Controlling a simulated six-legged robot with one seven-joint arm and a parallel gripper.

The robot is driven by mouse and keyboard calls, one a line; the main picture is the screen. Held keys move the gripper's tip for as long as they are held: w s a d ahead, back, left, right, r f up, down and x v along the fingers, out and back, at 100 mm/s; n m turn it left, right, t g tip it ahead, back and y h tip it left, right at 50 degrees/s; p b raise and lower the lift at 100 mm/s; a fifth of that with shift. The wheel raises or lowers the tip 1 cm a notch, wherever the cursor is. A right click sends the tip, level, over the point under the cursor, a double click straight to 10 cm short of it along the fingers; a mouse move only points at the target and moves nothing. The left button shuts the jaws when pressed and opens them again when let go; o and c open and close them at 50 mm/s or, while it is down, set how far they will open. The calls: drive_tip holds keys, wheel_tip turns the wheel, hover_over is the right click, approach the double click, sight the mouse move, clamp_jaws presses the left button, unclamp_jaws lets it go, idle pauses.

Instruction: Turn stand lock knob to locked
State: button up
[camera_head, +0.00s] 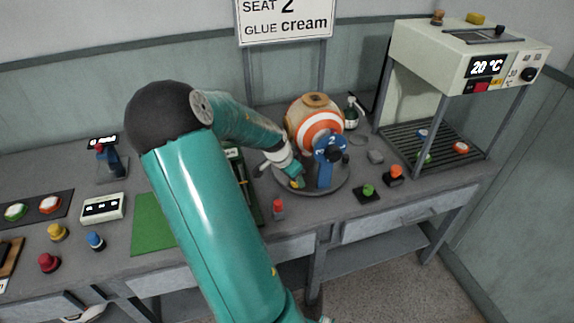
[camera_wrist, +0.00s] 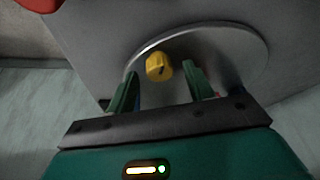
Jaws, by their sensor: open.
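The yellow knob (camera_wrist: 159,67) sits on the round grey plate of the stand (camera_wrist: 235,50) and has a dark mark on its face. In the head view, a bit of yellow (camera_head: 297,184) shows at the tip of my gripper (camera_head: 291,175), low on the left of the stand. In the wrist view, my gripper (camera_wrist: 160,72) is open, with one green finger on each side of the knob. I cannot tell whether the fingers touch it. An orange and white ball (camera_head: 304,120) sits on the stand behind a blue bracket (camera_head: 326,172).
A red-topped button (camera_head: 278,208) stands in front of the stand. A green button (camera_head: 368,192) and an orange one (camera_head: 394,174) are to its right. A heater frame (camera_head: 470,62) reading 20 °C stands at far right. A green mat (camera_head: 150,225) lies left.

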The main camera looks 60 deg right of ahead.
drive_tip(key=v, duration=1.2)
drive_tip(key=shift+a+r, duration=0.15)
drive_tip(key=shift+r, duration=0.05)
drive_tip(key=w+a+r+n+t+y, duration=0.2)
drive_tip(key=w+a+n, duration=0.25)
drive_tip(key=a, duration=0.65)
drive_tip(key=w+a+r+n+t+y, duration=0.1)
drive_tip(key=w+a+r+n+t, duration=0.25)
drive_tip(key=a, duration=0.75)
drive_tip(key=s+a+r+n+t, duration=0.1)
drive_tip(key=s+a+r+n, duration=0.2)
drive_tip(key=a+n, duration=0.4)
drive_tip(key=s+a+r+n+t+y, duration=0.1)
drive_tip(key=s+a+r+n, duration=0.2)
drive_tip(key=a+n, duration=0.4)
drive_tip(key=a, duration=0.8)
drive_tip(key=shift+s+a+r+n, duration=0.15)
drive_tip(key=shift+r+n, duration=0.05)
drive_tip(key=shift+n, duration=0.1)
